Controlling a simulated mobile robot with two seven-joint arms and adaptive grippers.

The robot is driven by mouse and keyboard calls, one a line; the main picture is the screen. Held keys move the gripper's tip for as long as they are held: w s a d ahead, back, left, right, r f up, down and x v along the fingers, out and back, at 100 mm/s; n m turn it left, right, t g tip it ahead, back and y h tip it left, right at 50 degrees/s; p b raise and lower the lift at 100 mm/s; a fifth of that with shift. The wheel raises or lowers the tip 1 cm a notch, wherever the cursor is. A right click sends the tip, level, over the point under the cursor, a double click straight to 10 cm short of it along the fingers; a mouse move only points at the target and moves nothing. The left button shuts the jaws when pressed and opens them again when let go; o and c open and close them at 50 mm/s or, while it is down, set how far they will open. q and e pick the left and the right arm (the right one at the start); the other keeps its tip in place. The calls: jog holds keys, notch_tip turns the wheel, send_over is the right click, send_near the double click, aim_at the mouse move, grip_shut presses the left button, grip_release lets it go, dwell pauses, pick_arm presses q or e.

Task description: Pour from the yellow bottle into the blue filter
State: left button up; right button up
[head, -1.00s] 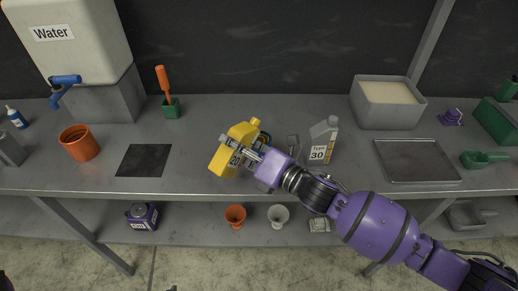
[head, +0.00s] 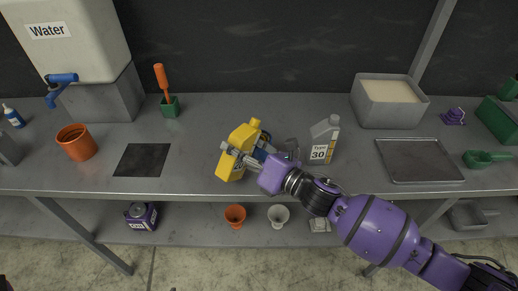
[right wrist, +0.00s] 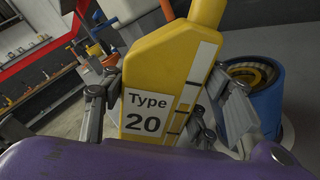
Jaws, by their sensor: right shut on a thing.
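The yellow bottle (head: 237,155) is above the middle of the bench, slightly tilted, with its spout toward the back. My right gripper (head: 236,153) is shut on it around its body. In the right wrist view the yellow bottle (right wrist: 165,75) shows a "Type 20" label between the fingers of my right gripper (right wrist: 160,105). The blue filter (right wrist: 262,105) stands just right of the bottle there, open at the top with a yellow ring inside. In the head view the blue filter (head: 262,151) is mostly hidden behind the bottle and gripper. My left gripper is not in view.
A grey "Type 30" bottle (head: 324,140) stands close right of my gripper. A grey bin (head: 388,112) and a metal tray (head: 420,160) are further right. An orange pot (head: 77,142) and a black mat (head: 142,160) lie left. The bench between mat and bottle is clear.

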aim_at(241, 137)
jog(key=shift+r+p, duration=0.65)
jog(key=shift+r, duration=2.8)
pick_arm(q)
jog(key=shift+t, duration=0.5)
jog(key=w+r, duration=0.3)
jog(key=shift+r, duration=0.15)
pick_arm(e)
jog(key=shift+r, duration=0.15)
